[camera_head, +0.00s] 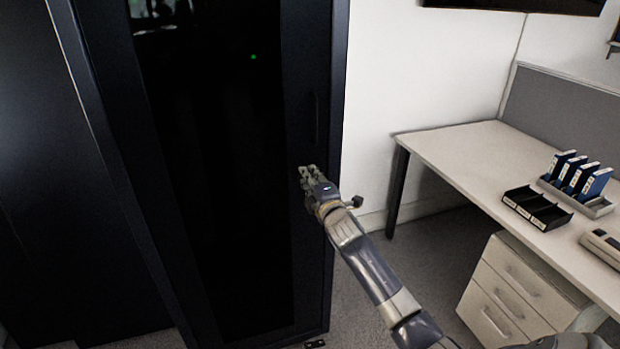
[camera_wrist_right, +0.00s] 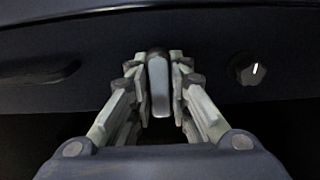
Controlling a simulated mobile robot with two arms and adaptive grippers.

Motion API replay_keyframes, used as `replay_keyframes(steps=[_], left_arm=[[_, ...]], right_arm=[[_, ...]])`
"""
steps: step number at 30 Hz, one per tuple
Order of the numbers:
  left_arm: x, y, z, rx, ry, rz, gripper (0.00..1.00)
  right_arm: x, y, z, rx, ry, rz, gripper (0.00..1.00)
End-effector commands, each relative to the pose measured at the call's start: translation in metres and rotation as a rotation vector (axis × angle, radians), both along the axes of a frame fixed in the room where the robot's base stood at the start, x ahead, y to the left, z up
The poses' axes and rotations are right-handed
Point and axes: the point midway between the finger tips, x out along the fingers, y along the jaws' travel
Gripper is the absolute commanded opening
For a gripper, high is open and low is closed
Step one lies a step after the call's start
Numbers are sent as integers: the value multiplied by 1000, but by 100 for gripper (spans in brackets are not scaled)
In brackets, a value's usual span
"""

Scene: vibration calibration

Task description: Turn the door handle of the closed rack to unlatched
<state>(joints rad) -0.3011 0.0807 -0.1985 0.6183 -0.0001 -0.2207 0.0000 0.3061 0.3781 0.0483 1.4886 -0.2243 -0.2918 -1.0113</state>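The closed rack (camera_head: 215,180) is a tall black cabinet with a dark front panel at the left of the head view. My right gripper (camera_head: 308,176) is at the right edge of its door. In the right wrist view, the fingers of my right gripper (camera_wrist_right: 161,90) are closed in on both sides of a small grey lever-like door handle (camera_wrist_right: 160,86). The handle's long axis runs up and down in that picture. In the head view the gripper hides the handle. My left gripper is not in view.
A dark vertical pull (camera_head: 316,118) is on the door above my gripper. A dark round knob with a white mark (camera_wrist_right: 248,69) sits beside the handle. A desk (camera_head: 470,150) with a black tray (camera_head: 537,208), blue-spined binders (camera_head: 575,175) and drawers (camera_head: 515,290) stands right.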

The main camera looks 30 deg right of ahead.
Motion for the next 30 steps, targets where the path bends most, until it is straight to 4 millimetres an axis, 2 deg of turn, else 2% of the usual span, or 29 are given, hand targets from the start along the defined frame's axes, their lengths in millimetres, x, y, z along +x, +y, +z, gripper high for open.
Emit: replay_keyframes(steps=[8, 14, 30], left_arm=[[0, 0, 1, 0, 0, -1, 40], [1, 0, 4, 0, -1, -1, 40], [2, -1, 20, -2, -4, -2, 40]], right_arm=[[0, 0, 0, 22, -4, 0, 0], [0, 0, 0, 106, -23, 0, 0], [0, 0, 0, 571, -135, -1, 0]])
